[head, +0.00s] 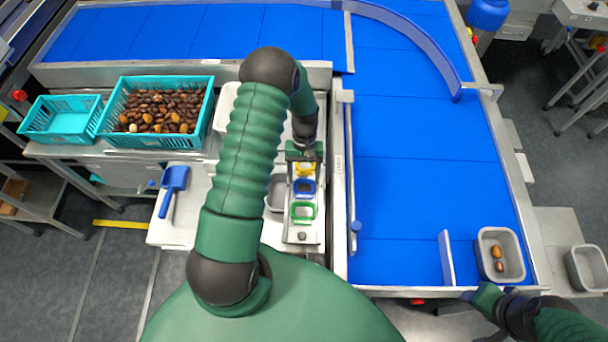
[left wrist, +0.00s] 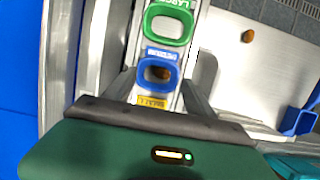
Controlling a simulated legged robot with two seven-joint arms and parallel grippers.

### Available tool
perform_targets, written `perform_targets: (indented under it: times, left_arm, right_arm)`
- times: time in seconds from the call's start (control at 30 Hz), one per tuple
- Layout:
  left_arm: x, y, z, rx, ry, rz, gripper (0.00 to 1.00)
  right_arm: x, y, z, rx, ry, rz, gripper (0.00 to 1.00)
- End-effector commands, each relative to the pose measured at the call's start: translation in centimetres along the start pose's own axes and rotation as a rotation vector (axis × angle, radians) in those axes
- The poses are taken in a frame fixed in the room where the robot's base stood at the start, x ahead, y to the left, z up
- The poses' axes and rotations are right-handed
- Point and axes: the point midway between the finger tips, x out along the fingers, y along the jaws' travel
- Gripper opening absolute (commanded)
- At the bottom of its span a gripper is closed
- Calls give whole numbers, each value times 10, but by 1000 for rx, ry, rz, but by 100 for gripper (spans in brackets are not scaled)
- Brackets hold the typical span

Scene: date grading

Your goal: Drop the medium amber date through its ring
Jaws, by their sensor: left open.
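The blue medium ring (head: 304,187) sits between the yellow ring (head: 305,168) and the green large ring (head: 303,211) on the grading stand. My left gripper (head: 305,155) is above the yellow ring end. In the left wrist view its fingers are spread on either side of the stand with nothing between them. A small amber-brown date (left wrist: 160,73) shows inside the opening of the blue ring (left wrist: 147,74); I cannot tell how deep it sits. Another brown date (left wrist: 248,35) lies on the white surface beside the stand. My right gripper (head: 487,297) is at the lower right; its fingers are unclear.
A teal crate (head: 107,133) of dark and amber dates and an emptier teal crate (head: 40,134) stand at left. A blue scoop (head: 175,178) lies on the white table. A grey tub (head: 482,262) with dates stands on the blue belt (head: 420,190), which is otherwise mostly clear.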

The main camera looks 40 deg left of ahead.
Motion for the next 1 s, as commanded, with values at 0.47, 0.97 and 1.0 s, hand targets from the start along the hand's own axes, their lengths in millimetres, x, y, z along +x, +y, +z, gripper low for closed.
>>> perform_targets:
  times: [0.47,0.97,1.0]
  left_arm:
    - [-45,0,14,-1,1,0,64]
    - [-56,0,18,0,0,0,64]
    - [-56,0,18,0,0,0,64]
  right_arm:
    - [-36,0,-8,0,0,0,47]
    - [-44,0,-10,0,0,0,47]
    - [-44,0,-10,0,0,0,47]
